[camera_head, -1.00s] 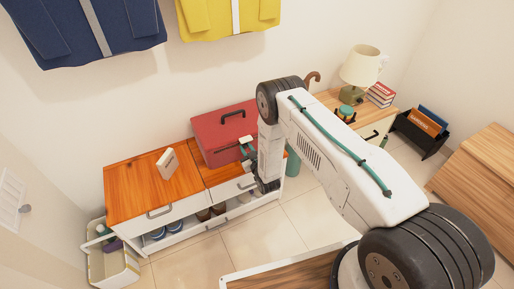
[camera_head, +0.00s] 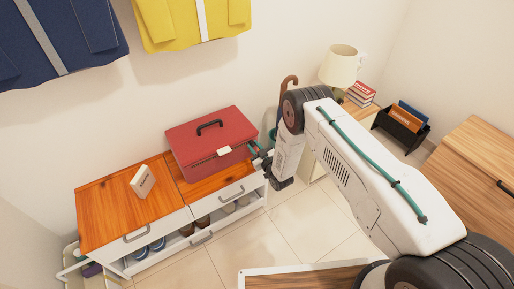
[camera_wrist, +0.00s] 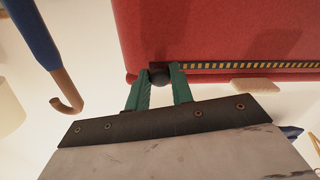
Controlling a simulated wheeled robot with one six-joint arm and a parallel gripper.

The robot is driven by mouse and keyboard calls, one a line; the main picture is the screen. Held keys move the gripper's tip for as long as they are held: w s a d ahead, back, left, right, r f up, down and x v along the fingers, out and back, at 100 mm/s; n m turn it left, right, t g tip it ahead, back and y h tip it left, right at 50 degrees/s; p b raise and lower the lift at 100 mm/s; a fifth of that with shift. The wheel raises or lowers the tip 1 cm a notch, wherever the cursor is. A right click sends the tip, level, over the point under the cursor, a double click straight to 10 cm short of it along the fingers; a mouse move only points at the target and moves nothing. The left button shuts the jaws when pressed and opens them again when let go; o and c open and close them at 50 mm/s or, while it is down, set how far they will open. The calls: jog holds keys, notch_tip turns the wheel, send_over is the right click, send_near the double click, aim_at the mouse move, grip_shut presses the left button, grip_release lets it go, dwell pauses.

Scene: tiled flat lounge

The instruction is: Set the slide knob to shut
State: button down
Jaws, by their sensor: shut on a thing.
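A red box (camera_head: 190,130) with a dark handle on its lid stands on the low wooden-topped cabinet. In the wrist view the box's red face (camera_wrist: 220,30) fills the upper right, with a yellow-and-black striped track (camera_wrist: 250,66) along its edge. The dark slide knob (camera_wrist: 159,74) sits at the left end of the visible stripes, near the box's corner. My gripper (camera_wrist: 160,82) has its green fingers shut on the knob from both sides. In the head view my gripper (camera_head: 258,152) is at the right end of the box's front; the knob cannot be made out there.
A pale tab (camera_head: 224,150) is on the box's front. A small white block (camera_head: 143,181) stands on the cabinet top (camera_head: 110,205). Tiled floor (camera_head: 280,235) is clear before the cabinet.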

jog(key=c, duration=1.2)
grip_release()
jog(key=shift+d, duration=0.1)
jog(key=v, duration=0.7)
jog(key=shift+s, duration=0.3)
jog(key=shift+d, duration=0.1)
